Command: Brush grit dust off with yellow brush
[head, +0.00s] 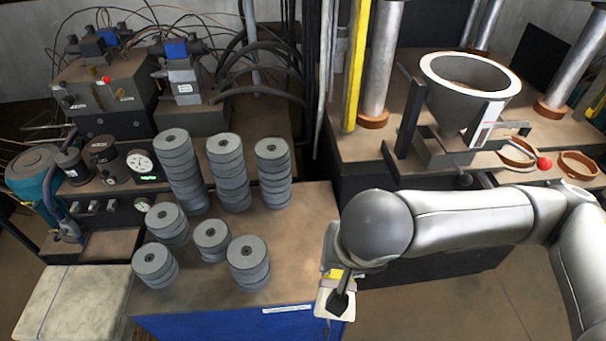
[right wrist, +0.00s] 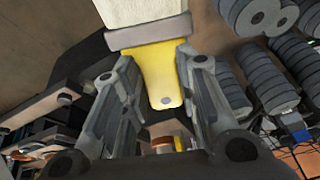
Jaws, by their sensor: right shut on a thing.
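The yellow brush (right wrist: 162,75) is in my right gripper (right wrist: 160,95). In the right wrist view its yellow handle lies between the two fingers, with a grey band and pale bristles beyond. In the head view the brush (head: 325,302) shows its pale end at the table's front right corner, partly hidden by my right gripper (head: 338,287). The work table (head: 305,215) has a brown, dusty-looking top; I cannot clearly separate grit dust from its surface colour. My left gripper is not in view.
Several stacks of grey flap discs (head: 248,262) stand on the table, left of my right gripper. A steel hopper (head: 455,95) stands on the bench at back right. A machine with a gauge (head: 140,163) is at left. The table's right part is clear.

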